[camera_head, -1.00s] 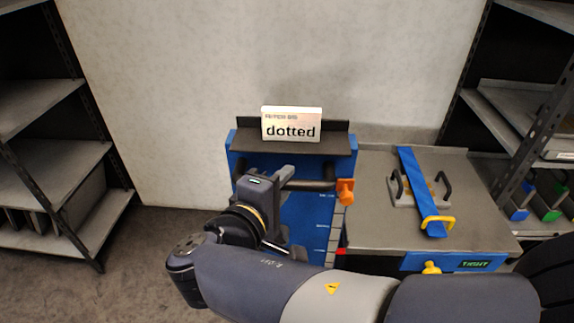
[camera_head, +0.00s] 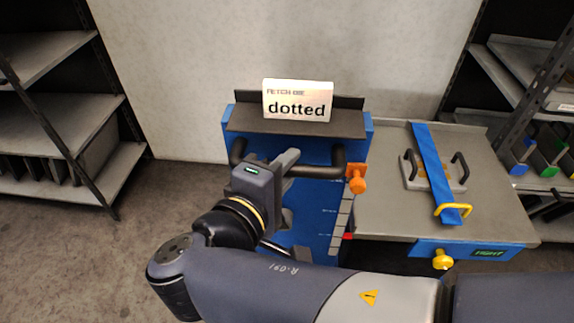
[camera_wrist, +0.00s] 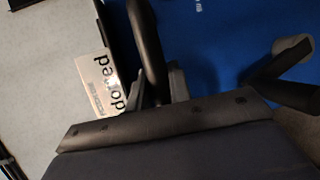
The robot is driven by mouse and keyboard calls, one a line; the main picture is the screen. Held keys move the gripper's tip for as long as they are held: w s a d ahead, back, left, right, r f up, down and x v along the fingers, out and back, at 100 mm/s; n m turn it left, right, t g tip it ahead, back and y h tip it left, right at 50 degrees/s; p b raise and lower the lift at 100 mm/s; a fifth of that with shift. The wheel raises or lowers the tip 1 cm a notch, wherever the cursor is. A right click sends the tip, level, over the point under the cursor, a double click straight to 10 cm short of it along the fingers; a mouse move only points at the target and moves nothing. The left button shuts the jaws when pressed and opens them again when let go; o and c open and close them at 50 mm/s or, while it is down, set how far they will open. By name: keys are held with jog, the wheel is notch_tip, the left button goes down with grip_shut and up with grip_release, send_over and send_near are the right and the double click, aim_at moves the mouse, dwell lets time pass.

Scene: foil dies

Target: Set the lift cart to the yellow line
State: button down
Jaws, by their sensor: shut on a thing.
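The lift cart is a blue body with a dark top plate (camera_head: 245,118) and a black handle bar (camera_head: 318,172) across its near side. My gripper (camera_head: 288,182) is shut on the left part of this bar. In the wrist view the bar (camera_wrist: 148,45) runs between the two fingers (camera_wrist: 157,92).
A grey-topped table (camera_head: 385,215) stands right of the cart. It carries a plate with two black handles (camera_head: 460,168) under a blue strap (camera_head: 432,165) with a yellow handle (camera_head: 454,210). A "dotted" card (camera_head: 297,101) stands on the cart. Shelves (camera_head: 70,130) flank both sides.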

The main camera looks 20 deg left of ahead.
jog(key=shift+f, duration=0.1)
jog(key=c, duration=1.3)
grip_release()
jog(key=v, duration=1)
jog(key=shift+s+p, duration=0.4)
jog(key=x, duration=1.1)
jog(key=shift+a+b, duration=0.1)
jog(key=shift+b, duration=0.25)
jog(key=shift+w, duration=0.15)
